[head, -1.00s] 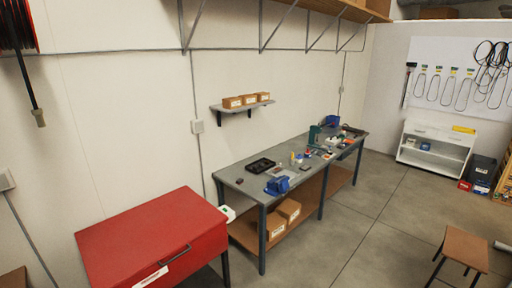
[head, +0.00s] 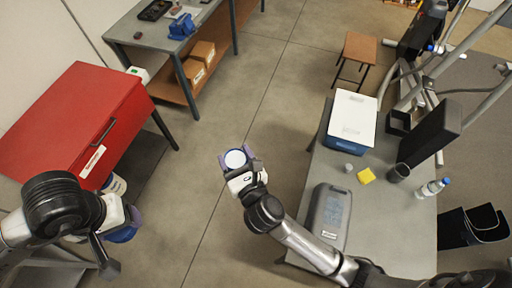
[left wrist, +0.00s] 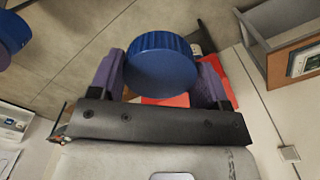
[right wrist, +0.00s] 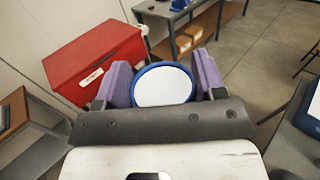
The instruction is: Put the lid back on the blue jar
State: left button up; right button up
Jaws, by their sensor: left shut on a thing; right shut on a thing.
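My left gripper (left wrist: 160,85) is shut on a ridged blue round piece (left wrist: 160,62) that looks like the lid; in the head view the piece (head: 124,234) is partly hidden by my left gripper (head: 130,220). My right gripper (right wrist: 163,82) is shut on a round piece with a blue rim and white face (right wrist: 163,87), which looks like the blue jar. It shows in the head view (head: 235,159), face up, in my right gripper (head: 240,168). The two pieces are well apart, both held over the floor.
A red cabinet (head: 70,120) stands at the left. A grey table (head: 390,215) at the right holds a grey case (head: 324,215), a blue box with a white top (head: 352,117), a yellow block (head: 366,176) and a bottle (head: 432,188). A workbench (head: 140,37) stands behind. The floor between is clear.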

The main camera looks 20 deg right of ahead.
jog(key=shift+w+a+f+n+y, duration=0.15)
jog(key=shift+a+n+y, duration=0.35)
jog(key=shift+a+y, duration=0.35)
jog(key=shift+w+a+f+n+y, duration=0.1)
jog(key=shift+a+n+y, duration=0.4)
jog(key=shift+a+y, duration=0.35)
jog(key=shift+h, duration=0.3)
